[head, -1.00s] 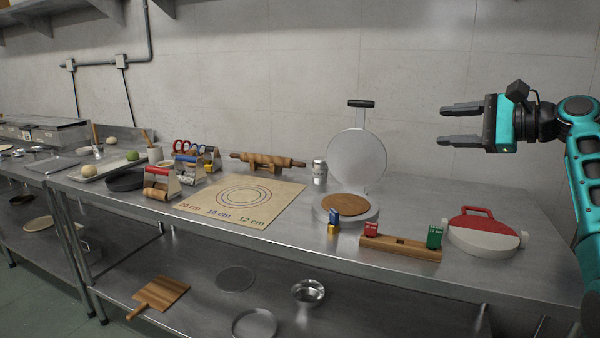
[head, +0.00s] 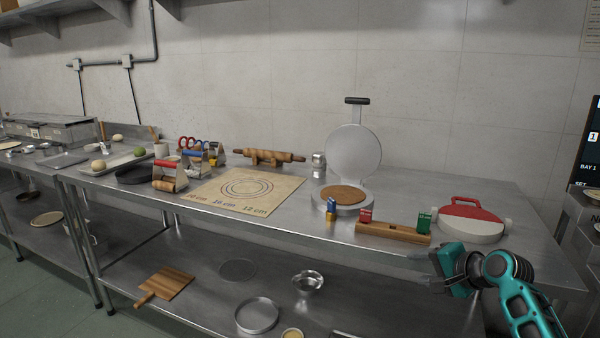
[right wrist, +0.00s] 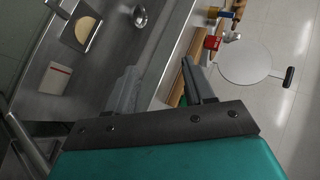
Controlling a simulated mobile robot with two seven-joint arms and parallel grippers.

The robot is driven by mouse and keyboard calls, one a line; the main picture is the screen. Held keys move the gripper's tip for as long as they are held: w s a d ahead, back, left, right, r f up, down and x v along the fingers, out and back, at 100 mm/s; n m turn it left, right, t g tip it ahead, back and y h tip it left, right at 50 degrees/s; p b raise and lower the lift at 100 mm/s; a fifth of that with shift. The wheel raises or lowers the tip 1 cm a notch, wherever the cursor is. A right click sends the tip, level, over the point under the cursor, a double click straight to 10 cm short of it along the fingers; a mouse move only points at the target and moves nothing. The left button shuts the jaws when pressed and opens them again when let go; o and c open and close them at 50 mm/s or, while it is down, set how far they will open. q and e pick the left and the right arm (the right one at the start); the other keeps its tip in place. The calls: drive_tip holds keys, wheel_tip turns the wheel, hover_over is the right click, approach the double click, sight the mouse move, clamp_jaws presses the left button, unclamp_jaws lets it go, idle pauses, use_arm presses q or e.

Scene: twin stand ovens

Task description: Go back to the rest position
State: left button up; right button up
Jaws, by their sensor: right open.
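My right gripper (head: 428,268) is at the lower right of the head view, at the front edge of the steel table (head: 320,238). Its two fingers are apart with nothing between them. In the right wrist view the open fingers (right wrist: 160,88) also show, with the table edge beyond them. My left gripper is in neither view.
A wooden block (head: 392,231) with red and green weights lies near the right gripper. A red and white round press (head: 470,222) is right of it, an open press (head: 352,152) behind. The lower shelf holds a metal bowl (head: 307,284) and a wooden board (head: 165,286).

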drive_tip(key=s+a+f+n+h, duration=0.35)
drive_tip(key=s+f+n, duration=0.35)
drive_tip(key=s+f, duration=0.95)
drive_tip(key=s+a+f+n, duration=0.1)
drive_tip(key=s+a+n, duration=0.1)
drive_tip(key=s, duration=0.6)
drive_tip(key=s+a+f+n, duration=0.2)
drive_tip(key=s+a+n, duration=0.1)
drive_tip(key=s, duration=0.5)
drive_tip(key=shift+s+a+n, duration=0.2)
drive_tip(key=shift+a+n, duration=0.15)
drive_tip(key=shift+n, duration=0.25)
